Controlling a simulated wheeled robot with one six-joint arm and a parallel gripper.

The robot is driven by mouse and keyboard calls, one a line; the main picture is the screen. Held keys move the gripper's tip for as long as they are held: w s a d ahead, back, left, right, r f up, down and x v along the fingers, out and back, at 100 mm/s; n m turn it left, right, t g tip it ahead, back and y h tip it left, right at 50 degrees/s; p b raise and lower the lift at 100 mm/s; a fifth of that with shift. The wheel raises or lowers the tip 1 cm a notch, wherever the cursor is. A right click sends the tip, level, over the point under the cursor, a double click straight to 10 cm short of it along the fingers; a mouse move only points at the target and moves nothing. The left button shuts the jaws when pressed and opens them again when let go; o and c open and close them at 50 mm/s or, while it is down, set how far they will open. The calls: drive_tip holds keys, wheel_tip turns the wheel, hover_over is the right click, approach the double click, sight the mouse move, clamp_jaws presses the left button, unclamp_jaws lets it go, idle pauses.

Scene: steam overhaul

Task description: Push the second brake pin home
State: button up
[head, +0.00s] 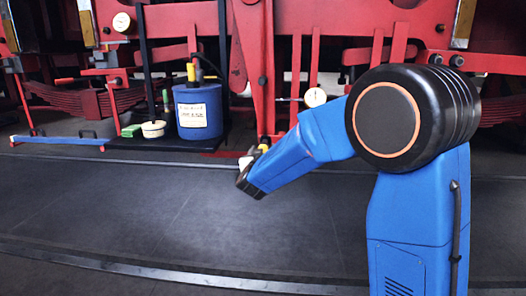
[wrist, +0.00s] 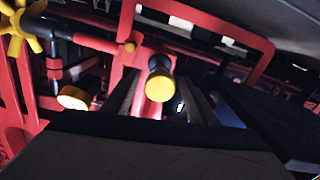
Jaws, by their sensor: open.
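A yellow-ended pin (wrist: 160,88) shows near the middle of the wrist view, at a red bracket of the brake rigging, its round yellow end facing the camera. How deep it sits cannot be told. My gripper (wrist: 165,104) is open, with its dark fingers on either side of the pin's end in that view; contact cannot be told. In the head view my gripper (head: 247,166) is low in front of the red hanger (head: 252,70), with a yellow end (head: 264,148) just beyond it. Another round yellow end (wrist: 73,97) shows to the left in the wrist view.
A yellow star-shaped handwheel (wrist: 18,28) is at upper left in the wrist view. A blue drum (head: 197,122), a pale tub (head: 153,129) and a green block (head: 131,131) stand left of my gripper. The dark floor in front is clear.

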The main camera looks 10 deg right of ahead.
clamp_jaws()
drive_tip(key=shift+x, duration=2.75)
unclamp_jaws()
drive_tip(key=shift+w, duration=0.1)
drive_tip(key=v, duration=1.7)
drive_tip(key=shift+s, duration=0.2)
